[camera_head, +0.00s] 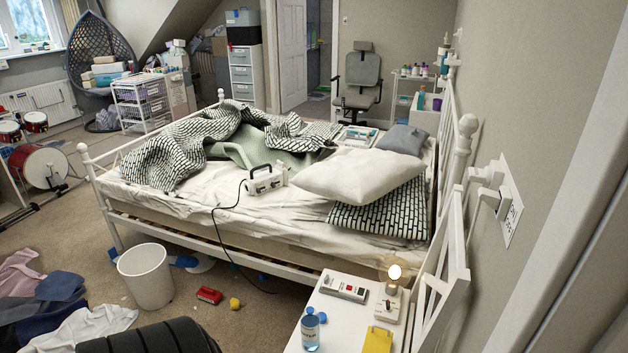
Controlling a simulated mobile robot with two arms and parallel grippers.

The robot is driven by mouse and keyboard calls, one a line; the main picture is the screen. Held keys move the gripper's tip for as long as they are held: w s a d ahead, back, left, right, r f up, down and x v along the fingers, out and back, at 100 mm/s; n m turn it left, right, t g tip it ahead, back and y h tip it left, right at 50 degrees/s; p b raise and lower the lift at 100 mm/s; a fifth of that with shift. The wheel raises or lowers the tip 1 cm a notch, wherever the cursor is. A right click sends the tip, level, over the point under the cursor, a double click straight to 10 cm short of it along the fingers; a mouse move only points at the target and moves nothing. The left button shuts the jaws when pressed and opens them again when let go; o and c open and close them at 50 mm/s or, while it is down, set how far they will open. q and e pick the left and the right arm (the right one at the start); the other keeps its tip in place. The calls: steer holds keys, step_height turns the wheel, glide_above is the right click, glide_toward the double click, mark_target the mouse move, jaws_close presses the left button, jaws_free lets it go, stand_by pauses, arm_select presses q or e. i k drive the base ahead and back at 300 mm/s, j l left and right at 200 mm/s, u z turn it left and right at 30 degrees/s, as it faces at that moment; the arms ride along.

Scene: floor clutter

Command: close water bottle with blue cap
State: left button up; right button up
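A clear blue water bottle (310,332) stands upright on the white bedside table (341,312), near its front left edge. A small blue piece (322,317) shows right beside the bottle's neck. It may be the blue cap, but it is too small to tell whether it sits on the bottle or lies behind it. Neither of my grippers is in view.
A white bin (146,276), a red object (209,295) and clothes (50,310) lie on the floor.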

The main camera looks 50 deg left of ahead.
mark_target(309, 319)
steer(key=j, duration=0.95)
steer(key=k+j, duration=0.15)
steer(key=j, duration=1.7)
steer(key=k+z, duration=0.05)
